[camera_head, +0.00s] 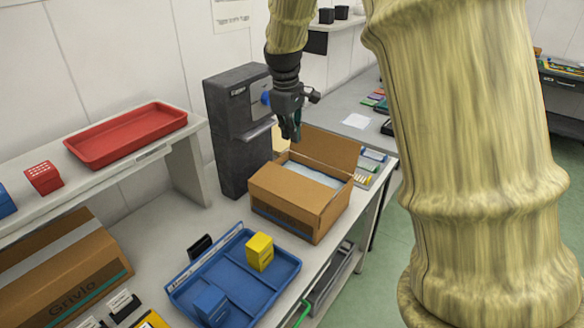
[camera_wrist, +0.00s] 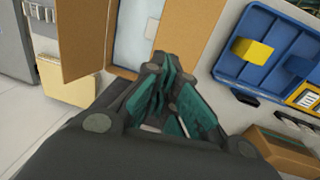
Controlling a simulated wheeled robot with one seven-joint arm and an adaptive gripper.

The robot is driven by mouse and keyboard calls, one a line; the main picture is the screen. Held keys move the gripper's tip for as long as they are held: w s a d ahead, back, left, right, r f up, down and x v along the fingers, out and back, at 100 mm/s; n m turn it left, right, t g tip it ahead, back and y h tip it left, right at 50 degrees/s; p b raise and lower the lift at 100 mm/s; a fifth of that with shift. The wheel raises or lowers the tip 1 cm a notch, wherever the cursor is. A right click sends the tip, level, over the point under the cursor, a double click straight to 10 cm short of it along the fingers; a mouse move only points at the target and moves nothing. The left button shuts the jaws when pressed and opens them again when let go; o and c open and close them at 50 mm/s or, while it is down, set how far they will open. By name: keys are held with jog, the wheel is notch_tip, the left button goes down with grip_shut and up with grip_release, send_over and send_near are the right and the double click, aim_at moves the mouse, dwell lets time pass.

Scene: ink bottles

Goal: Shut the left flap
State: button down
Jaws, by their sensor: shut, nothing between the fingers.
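The brown cardboard box (camera_head: 285,210) stands on the bench with its top partly open, and pale contents show inside. One flap (camera_head: 330,150) stands raised along its far edge; in the wrist view a raised flap (camera_wrist: 84,38) shows left of the pale opening. Brown board (camera_wrist: 190,32) lies right of the opening there. I cannot tell for sure which flap is the left one. My gripper (camera_head: 293,135) is shut and empty, pointing down above the far left part of the box. In the wrist view my fingers (camera_wrist: 170,85) show below the opening, with no clear contact.
A dark grey machine (camera_head: 232,140) stands close left of the box. A blue tray (camera_head: 282,262) with a yellow block (camera_head: 260,251) and a blue block (camera_head: 211,305) lies in front. A red tray (camera_head: 125,134) sits on a shelf. A tan sheet or folder (camera_wrist: 68,80) lies beside the box.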

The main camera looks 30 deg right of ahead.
aim_at(297, 176)
jog(key=f+p, duration=0.1)
jog(key=f, duration=0.3)
jog(key=d+f+p, duration=0.1)
jog(key=f+p, duration=0.1)
jog(key=f, duration=0.3)
jog(key=d+f+p, duration=0.1)
jog(key=f, duration=0.3)
jog(key=shift+w+f+p, duration=0.15)
jog(key=shift+f+p, duration=0.2)
